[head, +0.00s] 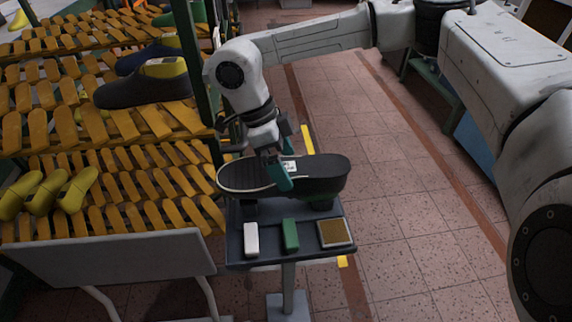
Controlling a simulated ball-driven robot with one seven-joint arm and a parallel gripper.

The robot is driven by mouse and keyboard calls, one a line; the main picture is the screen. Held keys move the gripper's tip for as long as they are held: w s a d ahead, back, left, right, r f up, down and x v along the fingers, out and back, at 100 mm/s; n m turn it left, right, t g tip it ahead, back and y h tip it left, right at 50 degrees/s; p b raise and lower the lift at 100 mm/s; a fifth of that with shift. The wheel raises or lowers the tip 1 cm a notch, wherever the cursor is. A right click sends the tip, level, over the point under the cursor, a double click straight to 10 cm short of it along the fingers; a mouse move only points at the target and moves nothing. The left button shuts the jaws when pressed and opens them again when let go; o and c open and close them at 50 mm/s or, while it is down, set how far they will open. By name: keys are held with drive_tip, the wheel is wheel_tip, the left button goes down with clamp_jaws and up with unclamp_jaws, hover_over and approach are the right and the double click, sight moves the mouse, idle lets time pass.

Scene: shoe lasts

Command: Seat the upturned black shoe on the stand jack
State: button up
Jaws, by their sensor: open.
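The upturned black shoe (318,178) lies sole up over the small dark stand (290,257) in the middle of the head view. Its toe points left and its heel is at the right. Dark supports under the shoe show only in part, so I cannot tell how it is seated on the jack. My gripper (284,184) is at the middle of the shoe, with a teal finger in front of its near side. The jaws are open. The far finger is mostly hidden, and I cannot tell whether either finger touches the shoe.
A white block (251,240), a green block (290,235) and a brown-topped pad (335,233) lie along the stand's front. A slatted yellow rack (110,185) with shoes and yellow-green lasts (45,193) stands close at left.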

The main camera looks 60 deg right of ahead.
drive_tip(key=v, duration=0.9)
drive_tip(key=shift+r, duration=0.15)
